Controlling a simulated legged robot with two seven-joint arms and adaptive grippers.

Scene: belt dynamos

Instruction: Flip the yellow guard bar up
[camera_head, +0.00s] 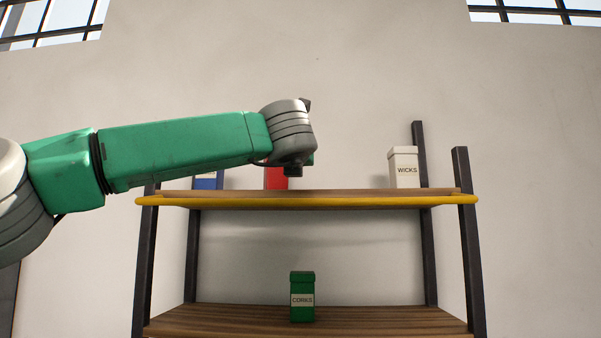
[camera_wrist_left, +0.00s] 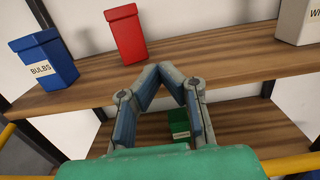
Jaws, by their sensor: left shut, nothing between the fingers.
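The yellow guard bar (camera_head: 300,202) runs across the front edge of the upper shelf in the head view, level with the board. In the left wrist view only its ends show: a piece at the left (camera_wrist_left: 8,131) and a piece at the right (camera_wrist_left: 292,165). My green hand hides its middle there. My left gripper (camera_wrist_left: 172,68) is shut and empty, with its fingertips together over the upper shelf's front part. In the head view my left arm reaches in above the bar, and its fingers are hidden behind the wrist. My right gripper is in neither view.
The upper shelf (camera_wrist_left: 235,50) holds a blue BULBS box (camera_wrist_left: 43,60), a red box (camera_wrist_left: 126,33) and a white WICKS box (camera_head: 405,168). A green CORES box (camera_head: 302,297) stands on the lower shelf (camera_head: 220,320). Dark posts (camera_head: 468,245) frame the shelves.

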